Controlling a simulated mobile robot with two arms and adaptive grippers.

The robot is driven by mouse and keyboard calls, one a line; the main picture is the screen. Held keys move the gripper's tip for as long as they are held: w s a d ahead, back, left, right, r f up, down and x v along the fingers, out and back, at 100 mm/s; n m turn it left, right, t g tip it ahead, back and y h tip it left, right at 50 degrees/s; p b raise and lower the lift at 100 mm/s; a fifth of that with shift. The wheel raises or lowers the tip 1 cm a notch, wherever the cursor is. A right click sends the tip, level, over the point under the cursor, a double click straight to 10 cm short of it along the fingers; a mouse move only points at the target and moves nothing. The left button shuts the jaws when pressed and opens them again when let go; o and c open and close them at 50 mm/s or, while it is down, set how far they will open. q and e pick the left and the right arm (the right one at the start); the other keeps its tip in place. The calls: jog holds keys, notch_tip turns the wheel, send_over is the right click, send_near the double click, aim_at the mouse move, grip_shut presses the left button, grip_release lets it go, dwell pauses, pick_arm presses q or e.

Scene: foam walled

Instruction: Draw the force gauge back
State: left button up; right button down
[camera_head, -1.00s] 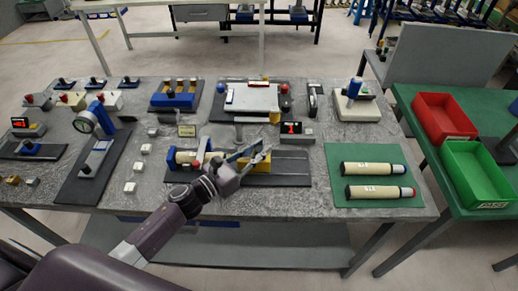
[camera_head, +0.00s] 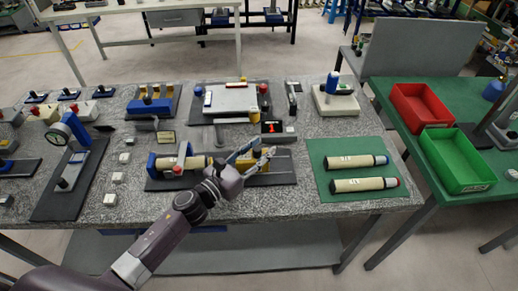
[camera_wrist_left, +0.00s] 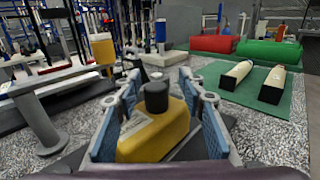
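The force gauge (camera_head: 282,163), a yellow block with a black knob, sits at the right part of a dark slide base (camera_head: 222,181). In the left wrist view its yellow body (camera_wrist_left: 158,135) stands between my spread fingers. My left gripper (camera_head: 258,153) is over the gauge, one blue-padded finger on each side; a narrow gap shows at the right finger in the wrist view (camera_wrist_left: 160,100). The cream cylinder (camera_head: 196,162) lies in a blue holder (camera_head: 154,166) at the base's left, apart from the gauge. My right gripper is out of view.
A small red-lit display (camera_head: 272,127) stands behind the slide. A green mat (camera_head: 352,172) with two cream cylinders lies to the right. Red (camera_head: 422,105) and green (camera_head: 455,160) bins stand on the side table. Several fixtures crowd the bench's left and back.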

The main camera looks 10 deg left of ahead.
pick_arm(q)
jog(key=shift+a, duration=0.1)
jog(key=shift+s+a, duration=0.1)
jog(key=shift+s, duration=0.05)
jog(key=v, duration=1.1)
jog(key=shift+s, duration=0.3)
jog(key=shift+s, duration=0.1)
